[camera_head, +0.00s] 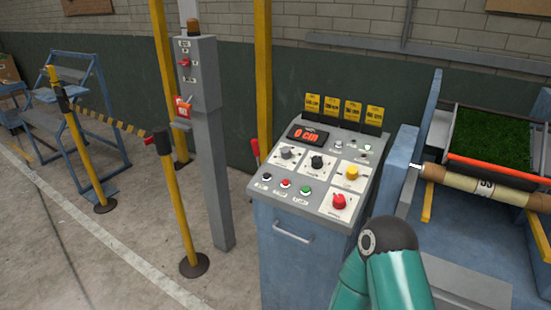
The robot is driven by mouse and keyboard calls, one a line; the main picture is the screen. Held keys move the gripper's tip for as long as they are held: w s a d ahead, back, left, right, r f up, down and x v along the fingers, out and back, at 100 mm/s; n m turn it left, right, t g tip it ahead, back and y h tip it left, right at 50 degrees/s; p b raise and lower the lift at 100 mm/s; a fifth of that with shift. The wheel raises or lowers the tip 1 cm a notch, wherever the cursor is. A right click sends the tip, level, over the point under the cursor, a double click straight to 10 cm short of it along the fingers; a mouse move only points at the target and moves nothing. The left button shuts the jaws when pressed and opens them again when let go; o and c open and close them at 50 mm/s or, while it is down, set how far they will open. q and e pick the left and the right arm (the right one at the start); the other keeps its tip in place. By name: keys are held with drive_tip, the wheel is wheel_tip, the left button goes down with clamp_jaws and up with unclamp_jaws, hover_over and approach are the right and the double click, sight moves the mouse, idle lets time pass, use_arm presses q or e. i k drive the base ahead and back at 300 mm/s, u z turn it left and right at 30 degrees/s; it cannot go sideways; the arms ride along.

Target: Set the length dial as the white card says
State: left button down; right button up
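The control console (262,188) stands in the middle, with a display (307,135) that reads 0 cm in red. Below it are a grey knob (286,153), a black knob (317,162) and a yellow knob (351,172), each on a white plate. A red knob (339,201) sits lower right. The plate lettering is too small to read, so I cannot tell which is the length dial. I cannot make out a separate white card. My teal arm shows at the lower right; neither gripper is in view.
Several yellow cards (330,108) stand along the console's back edge. A grey post with a switch box (197,75) and yellow posts (173,195) stand left. On the right, a machine holds green turf (490,138) and a brown roll (480,186). Open floor lies at lower left.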

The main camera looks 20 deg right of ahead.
sight(286, 153)
drive_tip(key=z, duration=0.2)
drive_tip(key=i, duration=0.9)
drive_tip(key=u, duration=0.1)
